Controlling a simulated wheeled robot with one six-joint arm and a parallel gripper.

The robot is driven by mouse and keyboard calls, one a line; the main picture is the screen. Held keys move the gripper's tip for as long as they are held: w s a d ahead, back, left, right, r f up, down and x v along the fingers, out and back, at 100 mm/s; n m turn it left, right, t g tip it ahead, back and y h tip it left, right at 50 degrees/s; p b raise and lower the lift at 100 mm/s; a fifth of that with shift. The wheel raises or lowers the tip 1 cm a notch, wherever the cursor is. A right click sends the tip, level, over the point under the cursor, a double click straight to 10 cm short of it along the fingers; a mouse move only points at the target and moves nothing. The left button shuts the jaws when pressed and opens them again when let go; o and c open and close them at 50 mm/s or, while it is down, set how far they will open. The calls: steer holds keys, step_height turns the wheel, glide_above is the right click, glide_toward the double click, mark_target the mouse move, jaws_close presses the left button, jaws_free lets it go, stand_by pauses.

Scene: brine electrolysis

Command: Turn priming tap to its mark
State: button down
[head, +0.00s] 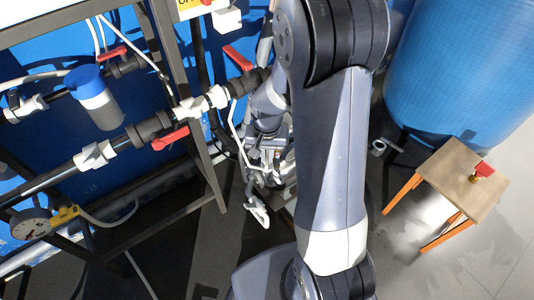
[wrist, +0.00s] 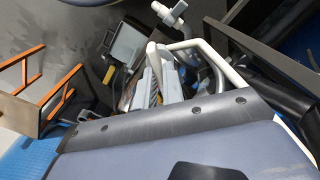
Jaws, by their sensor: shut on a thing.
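My gripper (head: 268,165) is low beside the dark pipe frame, left of my arm's large link in the head view. In the wrist view my gripper (wrist: 154,82) is shut around a slim pale part that I take to be the priming tap's lever (wrist: 151,52). The jaws hide most of the tap, and I cannot make out its mark. A white fitting (head: 258,212) hangs just below the gripper in the head view. A pale fitting (wrist: 172,12) and a white bent pipe (wrist: 200,46) stand beyond the jaws in the wrist view.
Pipes with red levers (head: 170,138) and a blue-capped filter (head: 96,98) fill the frame at left, with a round gauge (head: 32,224). A blue tank (head: 460,70) and a wooden stool (head: 450,178) bearing a red-topped brass piece (head: 482,172) stand at right. Grey floor shows around the stool.

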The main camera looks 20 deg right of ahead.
steer(key=shift+m, duration=0.3)
steer(key=m, duration=0.4)
steer(key=shift+m, duration=0.3)
steer(key=m, duration=0.4)
steer(key=shift+m+p, duration=0.3)
steer(key=shift+m, duration=0.1)
steer(key=c, duration=1.5)
jaws_free()
